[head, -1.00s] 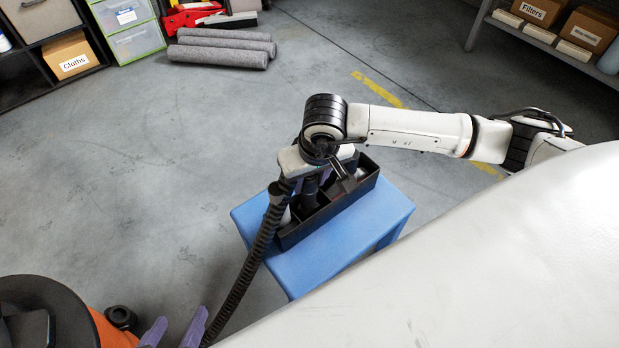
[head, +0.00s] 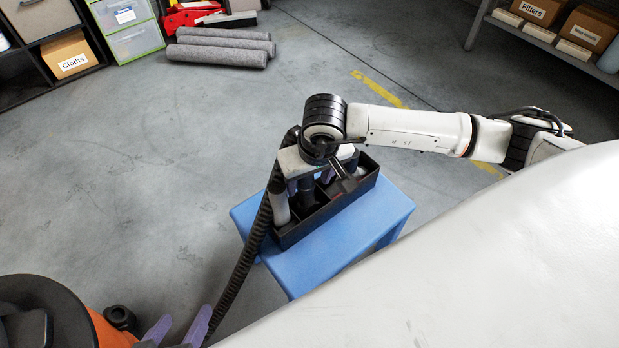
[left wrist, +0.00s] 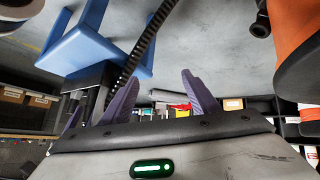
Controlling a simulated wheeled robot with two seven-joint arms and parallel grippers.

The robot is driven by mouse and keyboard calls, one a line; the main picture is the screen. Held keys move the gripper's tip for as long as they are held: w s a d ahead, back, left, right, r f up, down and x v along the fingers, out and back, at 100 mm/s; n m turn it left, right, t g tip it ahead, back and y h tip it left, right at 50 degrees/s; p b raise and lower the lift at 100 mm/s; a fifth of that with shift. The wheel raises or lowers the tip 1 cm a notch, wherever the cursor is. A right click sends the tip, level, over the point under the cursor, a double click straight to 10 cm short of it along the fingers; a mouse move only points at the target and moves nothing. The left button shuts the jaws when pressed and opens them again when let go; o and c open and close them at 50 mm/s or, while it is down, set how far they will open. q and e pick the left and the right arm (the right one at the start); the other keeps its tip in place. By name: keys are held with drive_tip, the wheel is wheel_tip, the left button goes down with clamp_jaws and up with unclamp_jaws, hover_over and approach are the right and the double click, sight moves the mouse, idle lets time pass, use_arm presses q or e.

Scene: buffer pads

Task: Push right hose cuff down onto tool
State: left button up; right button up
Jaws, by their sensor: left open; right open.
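The black ribbed hose (head: 254,246) runs from behind my right wrist down to the lower left. Its upper end bends over beside the wrist, and I cannot make out a cuff there. A grey tube-shaped tool (head: 279,204) stands at the left end of a black caddy (head: 290,240). My right gripper (head: 325,178) is open above the caddy, pointing down; its tips are partly hidden. My left gripper (head: 183,322) is open at the bottom edge, close to the hose. In the left wrist view, the hose (left wrist: 146,42) passes close to its purple fingers (left wrist: 160,80).
The caddy stands on a blue stool (head: 330,268). An orange and black vacuum (head: 105,328) is at the lower left. Grey rolls (head: 222,47) and shelves are at the back. The floor between is clear. My white body covers the lower right.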

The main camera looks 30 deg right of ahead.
drive_tip(key=shift+f, duration=0.25)
use_arm(q)
drive_tip(key=r+p, duration=0.1)
drive_tip(key=a+p, duration=0.1)
drive_tip(key=p, duration=0.1)
drive_tip(key=shift+s+r+t, duration=0.1)
drive_tip(key=shift+r+t, duration=0.2)
drive_tip(key=shift+r, duration=0.1)
use_arm(e)
drive_tip(key=v, duration=1.1)
